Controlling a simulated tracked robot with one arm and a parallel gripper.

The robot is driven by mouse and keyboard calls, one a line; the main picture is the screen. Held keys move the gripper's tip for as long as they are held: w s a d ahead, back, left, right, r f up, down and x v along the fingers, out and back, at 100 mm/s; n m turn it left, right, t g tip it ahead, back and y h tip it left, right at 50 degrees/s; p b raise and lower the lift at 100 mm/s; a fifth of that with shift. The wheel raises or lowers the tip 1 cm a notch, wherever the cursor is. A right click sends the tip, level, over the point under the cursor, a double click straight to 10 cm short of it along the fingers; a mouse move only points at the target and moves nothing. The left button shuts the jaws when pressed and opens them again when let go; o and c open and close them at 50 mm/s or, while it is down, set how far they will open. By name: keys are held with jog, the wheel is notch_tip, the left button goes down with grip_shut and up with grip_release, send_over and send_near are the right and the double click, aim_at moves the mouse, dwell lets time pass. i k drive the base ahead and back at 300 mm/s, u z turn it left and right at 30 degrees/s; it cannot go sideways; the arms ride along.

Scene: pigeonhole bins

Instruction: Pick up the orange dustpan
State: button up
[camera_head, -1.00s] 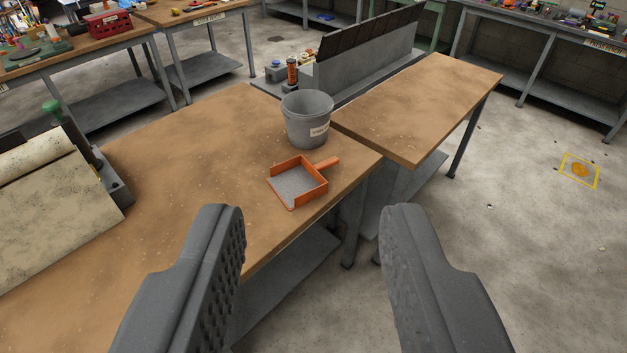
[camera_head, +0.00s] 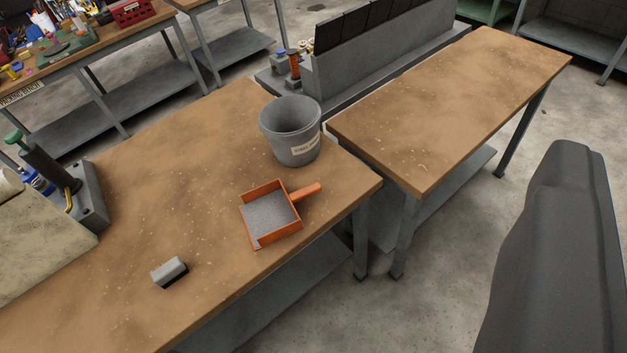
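The orange dustpan (camera_head: 272,214) lies on the brown workbench top near its front right corner, its grey pan floor facing up. Its short handle points right towards the bench corner. A grey bucket (camera_head: 291,131) stands just behind it. Of my gripper (camera_head: 555,250), only one large dark finger shows, at the right edge of the picture. It is well to the right of the dustpan and apart from it. The other finger is not visible, so the opening between them cannot be seen. Nothing hides the dustpan.
A small grey block (camera_head: 170,271) lies on the bench, left of and nearer than the dustpan. A dark tool with a green knob (camera_head: 48,165) stands at the left. A second bench (camera_head: 450,105) adjoins at the right. The bench between block and dustpan is clear.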

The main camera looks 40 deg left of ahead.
aim_at(269, 214)
jog(key=u, duration=0.4)
jog(key=i, duration=1.05)
jog(key=u, duration=0.8)
